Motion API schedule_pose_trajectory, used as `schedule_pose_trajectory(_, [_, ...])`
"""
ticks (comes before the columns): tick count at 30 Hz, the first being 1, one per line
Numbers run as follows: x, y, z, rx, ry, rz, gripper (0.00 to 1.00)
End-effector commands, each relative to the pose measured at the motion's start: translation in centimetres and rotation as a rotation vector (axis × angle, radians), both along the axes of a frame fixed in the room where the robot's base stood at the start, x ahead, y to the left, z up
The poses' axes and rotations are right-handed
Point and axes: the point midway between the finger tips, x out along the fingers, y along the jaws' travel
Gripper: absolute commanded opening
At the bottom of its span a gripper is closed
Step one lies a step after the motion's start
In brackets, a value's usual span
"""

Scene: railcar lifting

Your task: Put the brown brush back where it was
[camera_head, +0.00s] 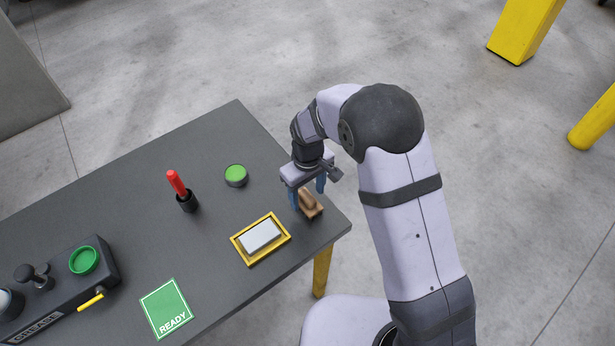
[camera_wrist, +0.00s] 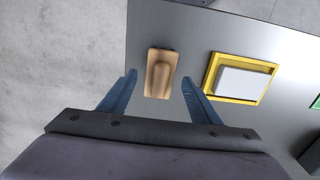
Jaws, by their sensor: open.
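The brown brush (camera_head: 309,205) stands on the dark grey table near its right corner, partly behind my gripper's fingers in the head view. In the wrist view the brush (camera_wrist: 161,74) lies between and just beyond the two blue fingertips, with its raised handle facing up. My gripper (camera_head: 307,190) is open, with one finger on each side of the brush and a gap to it. It also shows in the wrist view (camera_wrist: 158,80). I cannot tell how high the fingertips are above the table.
A yellow-framed tray (camera_head: 282,252) with a white block stands left of the brush. A green round button (camera_head: 236,175), a red stick in a black holder (camera_head: 187,200), a green READY mat (camera_head: 167,308) and a grease box (camera_head: 60,290) stand farther left. The table edge is close to the brush.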

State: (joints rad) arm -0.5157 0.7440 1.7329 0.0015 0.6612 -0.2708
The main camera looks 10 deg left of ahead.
Motion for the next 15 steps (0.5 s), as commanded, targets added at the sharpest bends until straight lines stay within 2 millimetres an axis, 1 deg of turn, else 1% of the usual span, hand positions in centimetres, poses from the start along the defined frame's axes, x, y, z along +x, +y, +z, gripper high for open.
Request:
schedule_pose_trajectory(9, [0.1, 0.0, 5.5, 0.002, -0.004, 0.0, 0.57])
schedule_pose_trajectory(15, [0.1, 0.0, 8.0, 0.001, -0.003, 0.0, 0.57])
